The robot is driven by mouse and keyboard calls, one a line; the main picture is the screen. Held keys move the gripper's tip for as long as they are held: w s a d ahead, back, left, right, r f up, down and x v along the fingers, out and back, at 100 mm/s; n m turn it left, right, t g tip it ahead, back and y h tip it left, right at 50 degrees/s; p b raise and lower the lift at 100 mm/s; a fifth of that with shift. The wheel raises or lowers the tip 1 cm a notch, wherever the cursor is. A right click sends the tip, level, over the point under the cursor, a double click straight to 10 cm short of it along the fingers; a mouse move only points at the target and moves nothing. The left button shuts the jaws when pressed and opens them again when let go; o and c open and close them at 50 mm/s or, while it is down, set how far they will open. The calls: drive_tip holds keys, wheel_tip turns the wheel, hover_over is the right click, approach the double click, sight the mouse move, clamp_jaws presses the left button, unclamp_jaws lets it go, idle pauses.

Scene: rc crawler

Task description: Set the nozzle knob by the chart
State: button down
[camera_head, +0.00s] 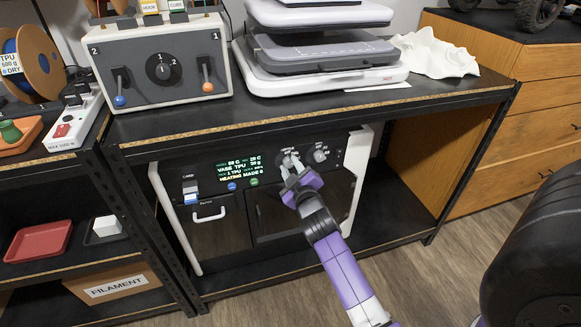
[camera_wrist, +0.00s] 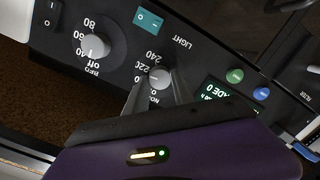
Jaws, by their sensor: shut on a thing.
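The nozzle knob (camera_wrist: 159,77) is a small light-grey dial on the printer's black front panel, with numbers such as 220 and 240 around it. In the wrist view my gripper (camera_wrist: 157,90) has one finger on each side of the knob and is shut on it. In the head view my purple gripper (camera_head: 292,174) reaches up to the panel and largely covers the knob. The lit display (camera_head: 240,170) reads VASE TPU and HEATING, with other small text. I cannot make out a chart in either view.
A second knob (camera_wrist: 95,45), marked off to 80, is beside the nozzle knob. A teal light switch (camera_wrist: 148,21) and green and blue buttons are close by. The printer stands under a black shelf (camera_head: 450,92). A dark rounded object (camera_head: 535,250) stands at the right.

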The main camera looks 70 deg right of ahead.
drive_tip(key=shift+f+m, duration=0.1)
drive_tip(key=shift+m, duration=0.4)
idle(0.3)
drive_tip(key=c, duration=1.1)
unclamp_jaws()
drive_tip(key=v, duration=0.7)
drive_tip(key=shift+s+a+b, duration=0.3)
drive_tip(key=shift+b, duration=0.05)
